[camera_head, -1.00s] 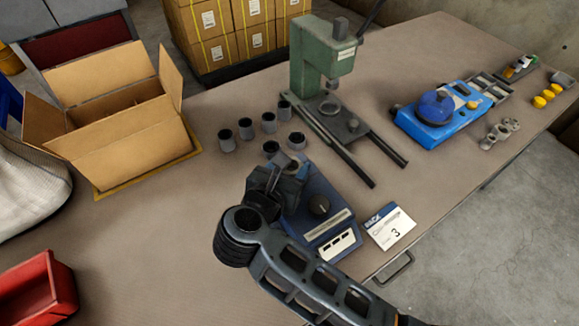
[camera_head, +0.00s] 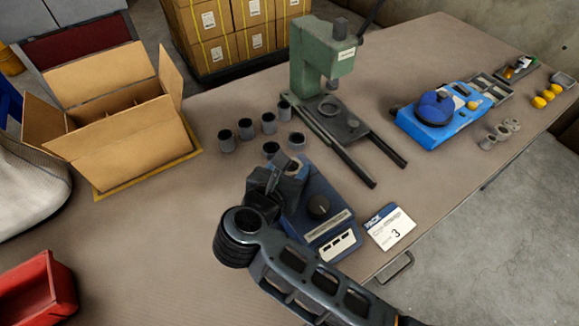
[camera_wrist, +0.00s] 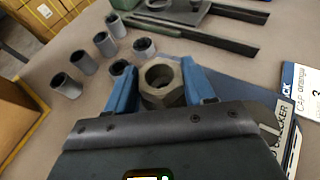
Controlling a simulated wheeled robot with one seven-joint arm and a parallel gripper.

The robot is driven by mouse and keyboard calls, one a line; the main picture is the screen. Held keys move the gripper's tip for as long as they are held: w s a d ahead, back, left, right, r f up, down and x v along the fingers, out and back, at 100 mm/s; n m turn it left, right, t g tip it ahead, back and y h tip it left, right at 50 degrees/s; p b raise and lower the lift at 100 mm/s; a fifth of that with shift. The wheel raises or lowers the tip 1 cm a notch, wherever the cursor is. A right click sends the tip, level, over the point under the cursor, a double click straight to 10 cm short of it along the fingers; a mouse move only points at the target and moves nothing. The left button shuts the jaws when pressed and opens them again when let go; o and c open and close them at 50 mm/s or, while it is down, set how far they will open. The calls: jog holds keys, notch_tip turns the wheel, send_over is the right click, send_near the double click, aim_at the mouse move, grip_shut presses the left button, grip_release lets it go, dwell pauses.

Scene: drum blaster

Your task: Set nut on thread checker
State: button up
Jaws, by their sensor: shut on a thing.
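A hex nut (camera_wrist: 160,80) shows in the wrist view, held between the two blue fingers of my gripper (camera_wrist: 161,88). The nut's hole faces up toward the camera. The thread checker (camera_head: 322,208) is the dark blue device with a black knob on the bench in the head view. My gripper (camera_head: 274,185) is at the checker's left end and covers that part of it. In the wrist view the checker's labelled side (camera_wrist: 268,115) shows to the right of the fingers. Whether the nut touches the checker is hidden.
Several grey cylinders (camera_head: 247,130) stand behind my gripper. A green press (camera_head: 315,70) with dark rails is beyond them. A card marked 3 (camera_head: 390,228) lies right of the checker. An open carton (camera_head: 125,130) stands left, and a red bin (camera_head: 38,288) at lower left.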

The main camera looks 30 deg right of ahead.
jog(key=shift+f+b, duration=0.5)
jog(key=shift+f, duration=0.25)
jog(key=shift+r+p, duration=0.65)
jog(key=shift+r, duration=0.25)
jog(key=shift+f+b, duration=0.7)
jog(key=shift+f, duration=0.2)
dwell(0.7)
jog(key=o, duration=0.9)
jog(key=p+v, duration=0.3)
jog(key=v, duration=0.8)
jog(key=shift+r, duration=0.1)
jog(key=shift+s+d, duration=0.1)
jog(key=shift+d, duration=0.05)
dwell(0.4)
